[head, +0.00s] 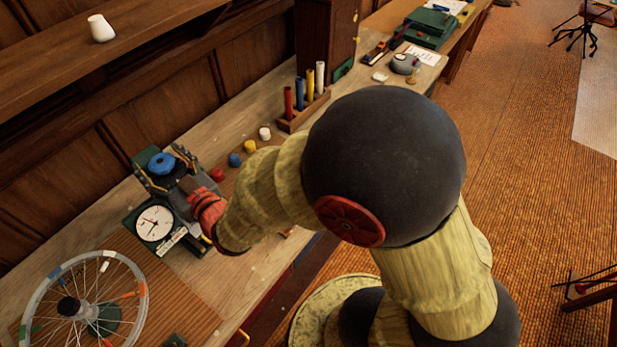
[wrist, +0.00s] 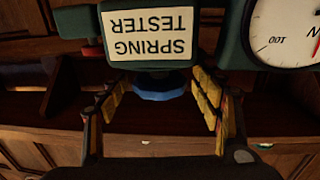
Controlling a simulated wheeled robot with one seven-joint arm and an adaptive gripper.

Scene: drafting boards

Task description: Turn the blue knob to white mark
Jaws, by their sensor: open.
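The blue knob (head: 161,163) is on the spring tester (head: 154,246), a dark green device with a round white dial (head: 154,223). My gripper (head: 163,168) is open, with one finger on each side of the knob. In the wrist view the knob (wrist: 158,88) shows partly below the upside-down SPRING TESTER label (wrist: 150,35), between the yellow-padded fingers. A gap shows on both sides, so the fingers look apart from it. I cannot make out a white mark for the knob in either view.
A spoked wheel (head: 45,287) stands on the bench at the lower left. Red, blue and yellow (head: 251,146) caps and a white one lie right of the tester. A wooden rack (head: 302,112) of coloured tubes stands beyond. A wooden shelf (head: 120,45) runs behind.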

